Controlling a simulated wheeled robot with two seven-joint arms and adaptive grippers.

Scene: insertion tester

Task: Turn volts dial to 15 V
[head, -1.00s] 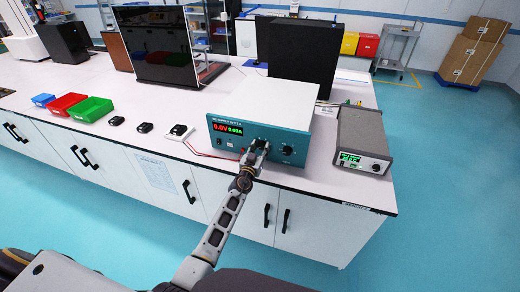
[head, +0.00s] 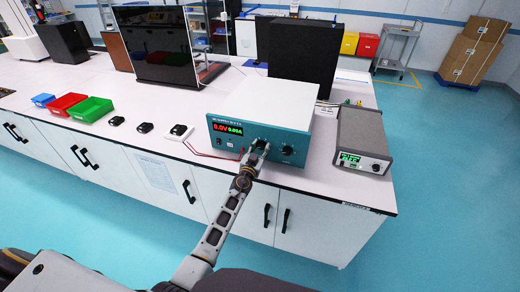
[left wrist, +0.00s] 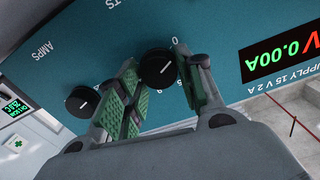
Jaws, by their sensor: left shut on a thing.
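The teal power supply (head: 228,148) stands on the bench with a red and green display (head: 228,129) that reads about 0.0 V and 0.00 A. The black volts dial (left wrist: 157,70) is on its front panel, with a white pointer line and a "0" printed near it. My left gripper (head: 257,150) is at the panel. In the left wrist view its two green-padded fingers stand on either side of the volts dial, shut on it. In the head view the gripper mostly hides this dial. The amps dial (left wrist: 82,101) is beside the gripper, untouched. My right gripper is not in view.
A grey instrument (head: 362,145) with a green display stands right of the supply. Red leads (head: 208,154) run across the bench on the left. Small black items and coloured bins (head: 90,109) lie farther left. The bench's front edge is just below the supply.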

